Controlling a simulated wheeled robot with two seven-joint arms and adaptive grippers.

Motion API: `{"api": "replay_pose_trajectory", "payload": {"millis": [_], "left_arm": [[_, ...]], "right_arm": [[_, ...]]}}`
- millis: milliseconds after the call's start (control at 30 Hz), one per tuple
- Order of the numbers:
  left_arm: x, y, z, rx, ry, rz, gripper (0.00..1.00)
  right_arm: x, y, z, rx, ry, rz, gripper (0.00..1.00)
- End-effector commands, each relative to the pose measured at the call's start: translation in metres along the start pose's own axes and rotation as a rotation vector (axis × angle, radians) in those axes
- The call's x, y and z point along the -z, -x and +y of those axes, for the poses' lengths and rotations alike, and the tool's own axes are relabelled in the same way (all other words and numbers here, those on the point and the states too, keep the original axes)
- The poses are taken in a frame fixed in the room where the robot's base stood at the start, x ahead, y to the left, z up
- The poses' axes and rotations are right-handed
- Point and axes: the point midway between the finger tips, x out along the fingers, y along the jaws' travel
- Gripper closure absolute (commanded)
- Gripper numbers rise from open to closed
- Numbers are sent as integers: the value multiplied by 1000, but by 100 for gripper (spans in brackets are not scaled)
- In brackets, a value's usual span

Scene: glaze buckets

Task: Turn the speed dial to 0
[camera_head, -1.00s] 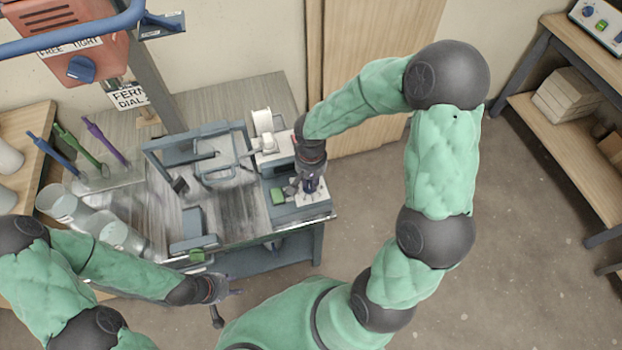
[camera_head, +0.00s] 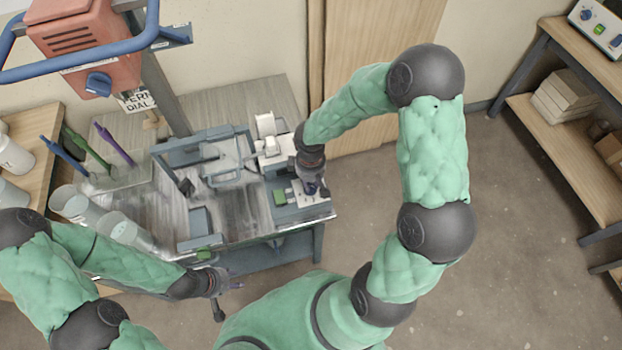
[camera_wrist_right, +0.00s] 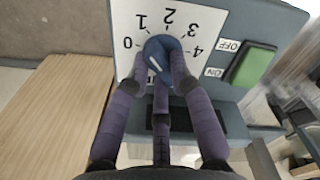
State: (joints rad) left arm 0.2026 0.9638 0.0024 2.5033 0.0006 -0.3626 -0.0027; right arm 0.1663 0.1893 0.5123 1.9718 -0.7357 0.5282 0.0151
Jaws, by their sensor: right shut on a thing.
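The speed dial is a blue knob (camera_wrist_right: 160,52) with a short white mark, on a white plate (camera_wrist_right: 127,22) numbered 0 to 4. The numbers appear upside down in the right wrist view, with 0 at the left. My right gripper (camera_wrist_right: 161,72) is shut on the knob, its dark purple fingers around it. The fingers hide part of the knob, so I cannot tell which number the mark faces. In the head view my right gripper (camera_head: 312,188) is at the bench's right end. My left gripper (camera_head: 230,287) hangs before the bench, its opening unclear.
A green switch (camera_wrist_right: 252,65) marked OFF and ON sits beside the dial plate. The bench (camera_head: 262,95) carries a grey frame and clear containers. An orange box (camera_head: 85,45) with another blue knob stands upper left. A shelf (camera_head: 560,135) stands right; floor between is clear.

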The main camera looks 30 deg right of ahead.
Motion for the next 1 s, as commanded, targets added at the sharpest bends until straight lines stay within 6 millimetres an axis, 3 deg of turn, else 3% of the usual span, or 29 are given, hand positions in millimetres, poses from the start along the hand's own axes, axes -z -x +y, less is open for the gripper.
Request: {"api": "replay_pose_trajectory", "payload": {"millis": [600,1000], "left_arm": [[-1,34,12,0,0,0,60],[-2,42,15,0,0,0,60]], "right_arm": [[3,2,-2,0,531,1,100],[3,1,-3,0,686,1,100]]}}
